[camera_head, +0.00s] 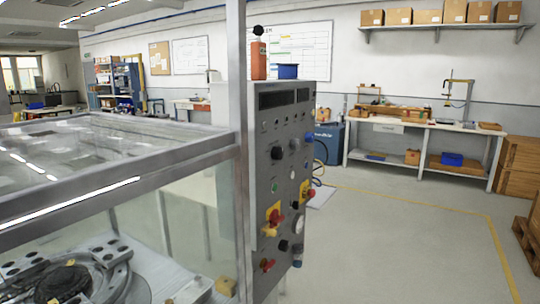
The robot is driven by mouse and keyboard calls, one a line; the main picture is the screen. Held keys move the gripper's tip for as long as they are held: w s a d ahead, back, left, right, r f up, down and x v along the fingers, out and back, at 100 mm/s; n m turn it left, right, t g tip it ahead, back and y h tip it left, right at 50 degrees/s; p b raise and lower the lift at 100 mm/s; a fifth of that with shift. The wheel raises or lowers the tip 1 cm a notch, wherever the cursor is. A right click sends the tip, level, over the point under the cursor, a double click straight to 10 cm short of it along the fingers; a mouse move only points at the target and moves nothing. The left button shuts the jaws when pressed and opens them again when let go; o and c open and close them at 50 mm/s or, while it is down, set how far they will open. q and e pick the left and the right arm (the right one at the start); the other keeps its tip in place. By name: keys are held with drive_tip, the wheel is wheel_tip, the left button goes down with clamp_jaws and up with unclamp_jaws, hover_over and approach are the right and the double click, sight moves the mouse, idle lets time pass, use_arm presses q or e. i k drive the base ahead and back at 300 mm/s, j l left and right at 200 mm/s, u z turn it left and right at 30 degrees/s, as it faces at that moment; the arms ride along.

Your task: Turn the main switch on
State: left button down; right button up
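A grey control panel (262,150) stands upright just right of centre, seen at an angle. Its face carries black knobs, small buttons and lamps. A red rotary switch on a yellow plate (272,219) sits on its lower half. A further red and yellow control (306,192) sits at the panel's right side. I cannot tell which of these is the main switch, nor its setting. Neither of my grippers shows in the head view.
A glass-walled, metal-framed enclosure (120,155) fills the left, with machinery inside. An orange bottle (258,60) and a blue container (288,71) stand on the panel's top. Open floor (400,240) lies right, before a workbench (430,126). A wooden pallet (529,240) is at the right edge.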

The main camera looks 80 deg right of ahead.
sight(275, 219)
drive_tip(key=z, duration=2.7)
